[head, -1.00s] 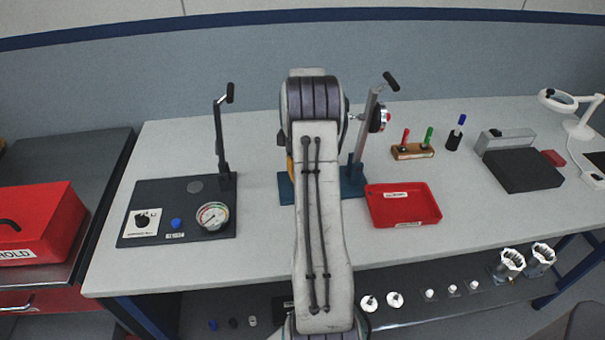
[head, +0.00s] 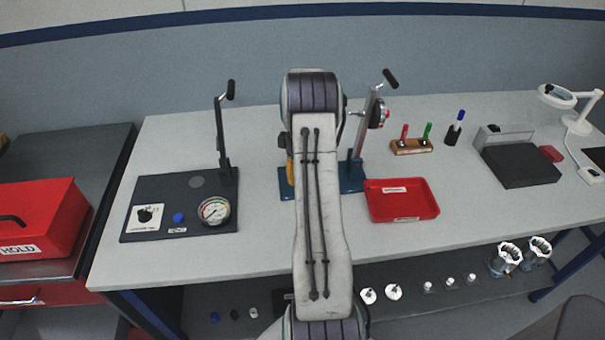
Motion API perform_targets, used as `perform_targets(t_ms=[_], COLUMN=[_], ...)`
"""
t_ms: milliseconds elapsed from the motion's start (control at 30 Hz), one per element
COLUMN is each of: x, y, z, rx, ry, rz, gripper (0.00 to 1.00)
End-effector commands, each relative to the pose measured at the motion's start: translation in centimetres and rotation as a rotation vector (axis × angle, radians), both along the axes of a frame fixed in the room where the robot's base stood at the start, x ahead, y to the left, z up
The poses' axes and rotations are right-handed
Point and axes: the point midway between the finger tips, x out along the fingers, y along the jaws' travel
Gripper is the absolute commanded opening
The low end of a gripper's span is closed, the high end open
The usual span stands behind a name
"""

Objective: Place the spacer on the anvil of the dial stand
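What appears to be the dial stand is a blue base (head: 352,184) with a grey post (head: 364,130), a black-handled lever (head: 390,79) and a red-rimmed dial (head: 384,113) seen edge-on. My arm stands in front of it and hides the middle of the base, so I cannot see the anvil.
A dark plate with a pressure gauge (head: 214,210) and lever is left. A red tray (head: 402,201) sits right of the stand; a pen block (head: 411,147) and black block (head: 520,166) are farther right. A red HOLD box (head: 38,222) is far left. Small parts lie on the lower shelf.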

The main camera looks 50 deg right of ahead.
Motion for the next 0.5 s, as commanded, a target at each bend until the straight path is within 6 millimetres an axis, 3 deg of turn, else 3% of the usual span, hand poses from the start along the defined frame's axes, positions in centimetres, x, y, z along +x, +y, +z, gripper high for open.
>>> perform_targets(t_ms=[267,500], x=[0.0,0.1], y=[0.0,-0.1], z=[0.2,2.5], rx=[0.000,-0.003], ry=[0.000,-0.004], rz=[0.000,0.000], gripper=[0.46,0.46])
